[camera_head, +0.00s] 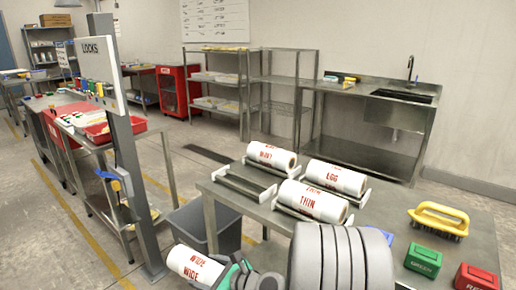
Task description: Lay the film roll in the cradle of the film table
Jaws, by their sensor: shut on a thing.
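A white film roll (192,263) with red lettering, the lower word looking like "WIDE", is at the bottom of the view. My gripper (235,270) is shut on its right end and holds it beside the film table, left of its front end. The grey metal film table (377,221) carries several cradles. The cradle (246,187) at its left is empty, with pale end rails. Other white rolls lie in cradles: one at the back (272,156), one reading like "LUG" (336,177), and one marked "THIN" (313,201). My arm hides the table's front.
A grey bin (193,222) stands on the floor left of the table. A yellow-handled brush (439,219), a green box (423,259) and a red box (476,277) sit on the table's right. A post with a lock board (97,70) rises at left.

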